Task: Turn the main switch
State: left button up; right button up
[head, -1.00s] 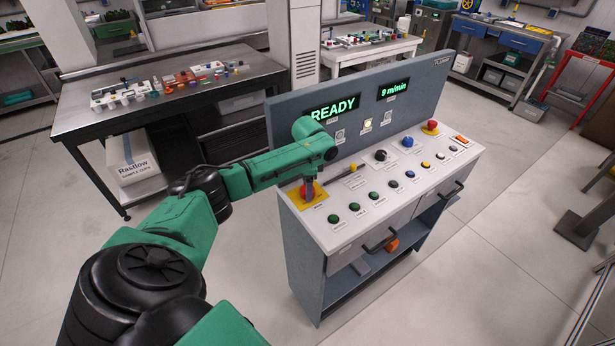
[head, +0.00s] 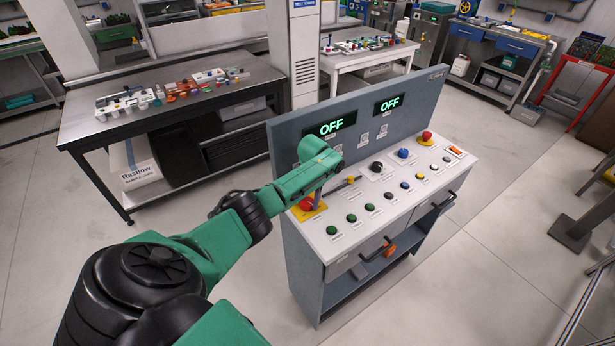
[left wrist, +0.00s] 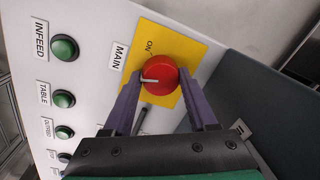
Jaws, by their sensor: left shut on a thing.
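The main switch is a red round knob (left wrist: 160,73) with a white pointer line, on a yellow plate (left wrist: 185,46) beside a label reading MAIN. In the left wrist view the pointer is toward the left, away from the ON mark at the top. My left gripper (left wrist: 160,82) is shut on the knob, one purple finger on each side. In the head view the knob (head: 306,203) shows partly at the left end of the console, below my green wrist. Two displays, left (head: 331,128) and right (head: 389,103), both read OFF. My right gripper is out of view.
Green buttons (head: 333,230) run along the console's front edge, near the knob. A lever with a yellow tip (head: 351,180) lies just right of my gripper. The upright display panel (head: 430,95) stands close behind. Workbenches stand further back.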

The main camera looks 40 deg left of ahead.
aim_at(309, 201)
pick_arm(q)
jog(key=n, duration=0.3)
jog(key=shift+w, duration=0.1)
jog(key=shift+n, duration=1.3)
jog(key=shift+r, duration=0.1)
jog(key=o, duration=1.4)
jog(key=shift+c, duration=0.2)
jog(key=r, duration=0.2)
jog(key=r+p, duration=0.1)
jog(key=r, duration=0.2)
jog(key=shift+w+d, duration=0.1)
jog(key=shift+w, duration=0.1)
notch_tip(309, 201, up, 9)
jog(key=b, duration=0.1)
jog(key=shift+w+d+r+b, duration=0.2)
jog(key=shift+d+b, duration=0.1)
jog(key=shift+b, duration=0.1)
